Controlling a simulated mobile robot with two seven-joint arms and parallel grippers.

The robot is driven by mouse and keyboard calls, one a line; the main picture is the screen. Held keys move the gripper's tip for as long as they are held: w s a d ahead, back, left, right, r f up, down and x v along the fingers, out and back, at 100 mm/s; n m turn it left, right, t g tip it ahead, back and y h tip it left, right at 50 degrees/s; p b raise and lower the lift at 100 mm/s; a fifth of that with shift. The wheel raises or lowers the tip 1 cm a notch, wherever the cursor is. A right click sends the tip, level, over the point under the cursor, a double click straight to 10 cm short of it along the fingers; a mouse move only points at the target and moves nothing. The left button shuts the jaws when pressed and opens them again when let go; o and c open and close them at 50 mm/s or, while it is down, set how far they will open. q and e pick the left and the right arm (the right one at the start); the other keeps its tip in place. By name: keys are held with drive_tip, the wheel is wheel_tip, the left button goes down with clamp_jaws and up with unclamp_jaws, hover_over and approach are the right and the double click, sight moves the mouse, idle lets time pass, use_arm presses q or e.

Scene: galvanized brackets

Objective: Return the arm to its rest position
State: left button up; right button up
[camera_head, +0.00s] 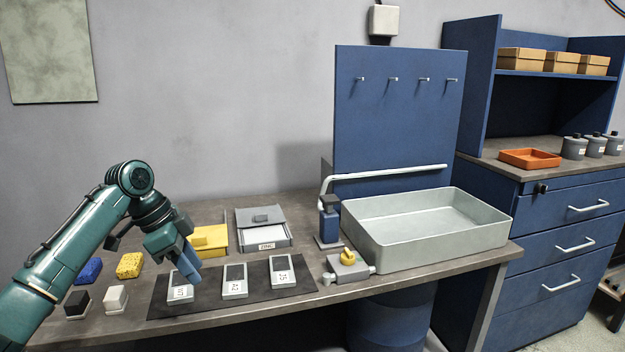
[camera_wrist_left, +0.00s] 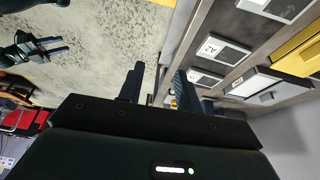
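My left arm (camera_head: 80,235) is dark green and comes in from the left in the head view, bent at a raised joint. Its left gripper (camera_head: 187,268) points down over the left part of the dark mat and partly covers the left labelled tray (camera_head: 180,293). In the left wrist view the two dark fingers of this gripper (camera_wrist_left: 158,88) stand apart with nothing between them. My right gripper (camera_wrist_left: 48,46) shows small at the left of the wrist view, its two prongs apart and empty, over the floor. It is outside the head view.
On the bench are the dark mat (camera_head: 208,305), two more labelled trays (camera_head: 235,281) (camera_head: 282,272), a yellow box (camera_head: 210,240), a ZINC bin (camera_head: 263,228), sponges (camera_head: 130,265), two small blocks (camera_head: 115,299), a valve (camera_head: 348,266) and a grey basin (camera_head: 430,228).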

use_arm(q)
drive_tip(key=s+d+f+n+t+p, duration=0.1)
drive_tip(key=s+d+f+n+t, duration=0.3)
drive_tip(key=f, duration=0.8)
drive_tip(key=s+d+f+n+p, duration=0.1)
drive_tip(key=s+d+f, duration=0.45)
drive_tip(key=f, duration=0.65)
drive_tip(key=s+f+n+t, duration=0.1)
drive_tip(key=s+n+t, duration=0.4)
drive_tip(key=s, duration=1.4)
drive_tip(key=shift+s+a+f+n+y+p, duration=0.35)
drive_tip(key=shift+a+n+y+p, duration=0.1)
drive_tip(key=shift+n, duration=0.45)
